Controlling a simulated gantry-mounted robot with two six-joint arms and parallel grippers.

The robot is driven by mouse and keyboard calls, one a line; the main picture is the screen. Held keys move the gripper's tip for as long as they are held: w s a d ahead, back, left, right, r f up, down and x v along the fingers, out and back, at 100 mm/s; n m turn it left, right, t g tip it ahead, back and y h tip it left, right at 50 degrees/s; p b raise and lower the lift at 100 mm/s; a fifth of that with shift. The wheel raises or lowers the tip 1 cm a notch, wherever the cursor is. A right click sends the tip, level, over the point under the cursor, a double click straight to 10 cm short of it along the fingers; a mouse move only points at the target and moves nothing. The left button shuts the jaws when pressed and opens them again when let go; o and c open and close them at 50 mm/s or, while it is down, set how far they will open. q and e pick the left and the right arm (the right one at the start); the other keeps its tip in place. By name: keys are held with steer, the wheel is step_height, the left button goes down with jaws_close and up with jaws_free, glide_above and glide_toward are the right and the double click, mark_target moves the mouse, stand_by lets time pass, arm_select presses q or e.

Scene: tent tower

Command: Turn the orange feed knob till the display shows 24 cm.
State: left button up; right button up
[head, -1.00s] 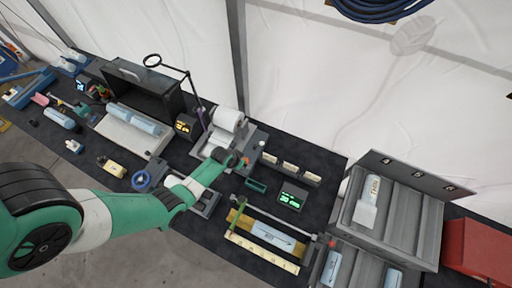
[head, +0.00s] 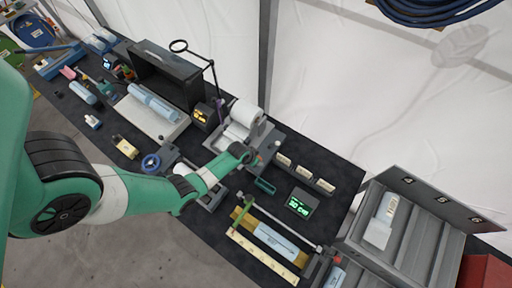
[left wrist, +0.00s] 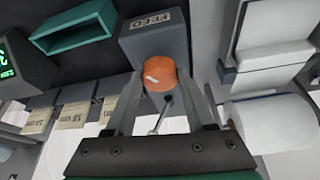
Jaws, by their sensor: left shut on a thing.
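The orange feed knob (left wrist: 158,73) sits on a grey housing labelled FEED in the left wrist view, with a pale mark on its face. My left gripper (left wrist: 157,88) is shut on the knob, one finger on each side of it. In the head view, my left gripper (head: 257,160) is at the front of the paper-roll feeder (head: 262,140) and largely hides the knob. The display (head: 299,204) shows green digits that look like 30 cm. Only the display's edge (left wrist: 14,62) shows in the left wrist view, with part of a 3. My right gripper is not in view.
A green open tray (left wrist: 76,38) lies beside the feed housing. Several small labelled blocks (head: 304,173) stand behind the display. A white roll (left wrist: 275,122) is close to the gripper's right. A grey slotted rack (head: 425,225) stands at the right.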

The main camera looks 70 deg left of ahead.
arm_select(q)
jaws_close()
steer(key=shift+a+m+t+h, duration=0.1)
steer(key=shift+m+t+h, duration=0.35)
steer(key=shift+m, duration=1.15)
steer(key=o, duration=1.2)
jaws_free()
